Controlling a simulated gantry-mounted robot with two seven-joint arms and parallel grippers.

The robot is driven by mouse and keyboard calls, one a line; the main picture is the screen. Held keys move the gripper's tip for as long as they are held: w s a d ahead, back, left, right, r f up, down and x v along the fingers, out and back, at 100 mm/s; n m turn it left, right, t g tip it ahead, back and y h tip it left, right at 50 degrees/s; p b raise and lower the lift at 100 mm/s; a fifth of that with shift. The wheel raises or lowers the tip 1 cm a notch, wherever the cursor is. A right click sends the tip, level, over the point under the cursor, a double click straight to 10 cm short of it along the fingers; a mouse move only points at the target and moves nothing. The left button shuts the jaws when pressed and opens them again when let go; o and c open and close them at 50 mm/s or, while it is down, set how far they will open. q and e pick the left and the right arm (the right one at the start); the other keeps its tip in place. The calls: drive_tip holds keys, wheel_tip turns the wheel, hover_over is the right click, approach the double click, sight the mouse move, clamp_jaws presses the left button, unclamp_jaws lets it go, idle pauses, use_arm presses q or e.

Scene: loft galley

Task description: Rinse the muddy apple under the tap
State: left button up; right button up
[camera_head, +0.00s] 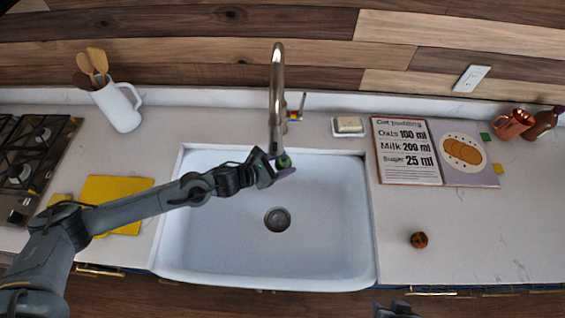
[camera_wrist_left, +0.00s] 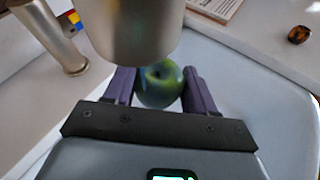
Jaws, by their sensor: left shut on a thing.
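A green apple (camera_head: 284,162) is between the fingers of my left gripper (camera_head: 279,168), over the back of the white sink (camera_head: 215,245). My left gripper is shut on it; the purple fingers sit on either side of the apple in the left wrist view (camera_wrist_left: 160,84). The tall metal tap (camera_head: 277,90) has its spout end just above the apple. The spout (camera_wrist_left: 132,25) hides part of the wrist view. No running water and no mud on the apple can be made out. A dark part of my right arm shows at the bottom edge; its fingers are unclear.
A small brown round thing (camera_head: 419,240) lies on the counter right of the sink. A recipe book (camera_head: 408,165) and a soap dish (camera_head: 349,126) are behind. A yellow cloth (camera_head: 117,190), a white jug (camera_head: 118,107) and a hob (camera_head: 30,155) are left. The sink's front is free.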

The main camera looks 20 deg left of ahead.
use_arm(q)
drive_tip(key=shift+w+d, duration=0.15)
drive_tip(key=shift+d, duration=0.05)
drive_tip(key=shift+w+d+b, duration=0.2)
drive_tip(key=shift+d+b, duration=0.05)
drive_tip(key=shift+b, duration=0.15)
drive_tip(key=shift+s+a, duration=0.1)
drive_tip(key=shift+a, duration=0.05)
idle(0.3)
drive_tip(key=shift+s+a, duration=0.25)
drive_tip(key=shift+a, duration=0.05)
drive_tip(key=shift+w+d, duration=0.1)
drive_tip(key=shift+d, duration=0.1)
drive_tip(key=shift+w+d+b, duration=0.3)
drive_tip(key=shift+b, duration=0.1)
drive_tip(key=shift+s+a, duration=0.15)
idle(0.3)
drive_tip(key=shift+s+a, duration=0.25)
drive_tip(key=shift+a, duration=0.1)
